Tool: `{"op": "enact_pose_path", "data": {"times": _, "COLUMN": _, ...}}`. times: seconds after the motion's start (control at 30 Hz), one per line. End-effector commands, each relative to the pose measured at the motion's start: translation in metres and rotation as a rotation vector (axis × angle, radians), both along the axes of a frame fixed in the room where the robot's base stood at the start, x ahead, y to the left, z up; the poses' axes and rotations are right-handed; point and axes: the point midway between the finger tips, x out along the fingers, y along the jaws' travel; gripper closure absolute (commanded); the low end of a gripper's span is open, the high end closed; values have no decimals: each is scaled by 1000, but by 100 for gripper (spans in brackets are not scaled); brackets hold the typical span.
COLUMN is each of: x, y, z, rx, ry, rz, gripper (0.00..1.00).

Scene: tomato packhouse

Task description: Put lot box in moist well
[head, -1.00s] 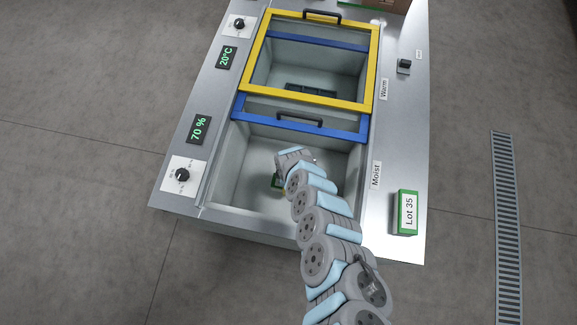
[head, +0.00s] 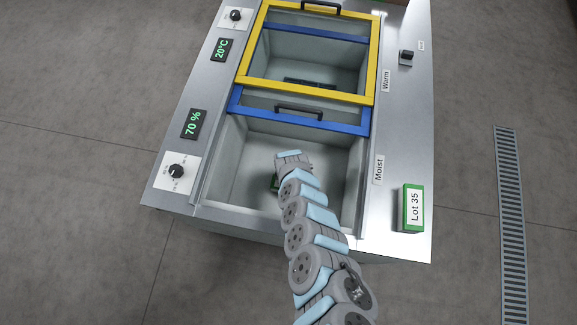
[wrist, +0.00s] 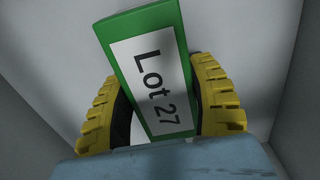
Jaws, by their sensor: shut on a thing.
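A green box with a white label reading "Lot 27" (wrist: 155,75) fills the middle of the wrist view, tilted in the picture. My gripper (wrist: 160,95) is shut on it, with one yellow ribbed finger on each side. In the head view my gripper (head: 277,177) reaches down into the moist well (head: 238,165), whose near part is uncovered. Whether the box touches the well floor cannot be told.
A blue-framed sliding lid (head: 250,118) covers the far part of the moist well. A yellow-framed lid (head: 371,65) lies over the warm well, with a dark object (head: 310,83) below. A green "Lot 35" box (head: 413,208) stands on the right counter. A 70 % display (head: 194,123) is at left.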

Motion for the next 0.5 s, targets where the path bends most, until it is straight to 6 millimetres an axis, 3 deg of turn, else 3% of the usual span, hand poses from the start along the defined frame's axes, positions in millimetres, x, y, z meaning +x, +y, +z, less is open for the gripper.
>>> {"op": "enact_pose_path", "data": {"times": 0.17, "x": 0, "y": 0, "z": -4, "rx": 0, "ry": 0, "rz": 0, "gripper": 82}}
{"op": "enact_pose_path", "data": {"times": 0.2, "x": 0, "y": 0, "z": -3, "rx": 1, "ry": 0, "rz": -1, "gripper": 30}}
{"op": "enact_pose_path", "data": {"times": 0.27, "x": 0, "y": 0, "z": -3, "rx": 1, "ry": 0, "rz": -1, "gripper": 15}}
{"op": "enact_pose_path", "data": {"times": 0.5, "x": 0, "y": 0, "z": -3, "rx": 0, "ry": 1, "rz": -1, "gripper": 15}}
